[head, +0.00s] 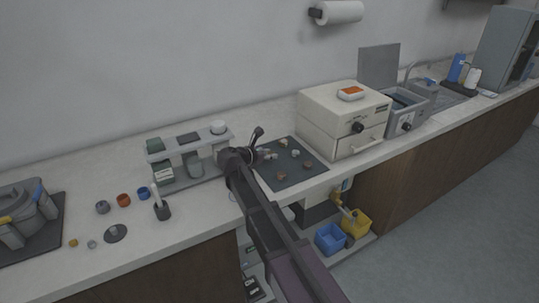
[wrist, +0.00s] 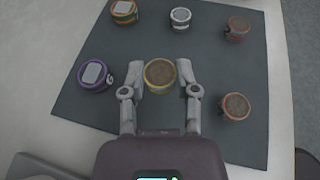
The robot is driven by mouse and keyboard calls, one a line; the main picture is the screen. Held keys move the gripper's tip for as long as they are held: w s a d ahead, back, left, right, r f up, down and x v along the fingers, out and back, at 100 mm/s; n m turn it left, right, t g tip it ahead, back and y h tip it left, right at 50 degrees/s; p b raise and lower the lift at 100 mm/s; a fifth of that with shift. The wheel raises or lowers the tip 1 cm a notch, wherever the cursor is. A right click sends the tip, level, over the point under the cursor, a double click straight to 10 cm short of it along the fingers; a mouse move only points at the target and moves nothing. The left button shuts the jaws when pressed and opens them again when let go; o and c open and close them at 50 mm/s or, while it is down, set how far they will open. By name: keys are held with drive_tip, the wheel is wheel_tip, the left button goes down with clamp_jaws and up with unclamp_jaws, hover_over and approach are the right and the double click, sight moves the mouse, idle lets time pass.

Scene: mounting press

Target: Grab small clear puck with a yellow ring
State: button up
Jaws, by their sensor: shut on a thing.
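A small puck with a yellow ring (wrist: 160,77) and a brownish, speckled top sits between my fingertips in the wrist view. My gripper (wrist: 160,72) is shut on it, one finger on each side. The puck is over the dark mat (wrist: 140,40); I cannot tell whether it still touches it. In the head view my gripper (head: 256,154) is at the left side of the mat (head: 296,178), and the held puck is hard to make out there.
Around it on the mat are a purple-ringed puck (wrist: 95,75), an orange-green one (wrist: 124,12), a white-grey one (wrist: 180,18), a red one (wrist: 237,27) and an orange-ringed one (wrist: 235,107). A rack (head: 160,172) stands left, a cream oven-like box (head: 335,108) right.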

drive_tip(key=s, duration=0.5)
drive_tip(key=s+a+r, duration=0.1)
drive_tip(key=s, duration=0.4)
drive_tip(key=s+a, duration=0.1)
drive_tip(key=s, duration=0.5)
drive_tip(key=shift+a+r+p, duration=0.1)
drive_tip(key=shift+r+p, duration=0.2)
drive_tip(key=shift+p, duration=0.1)
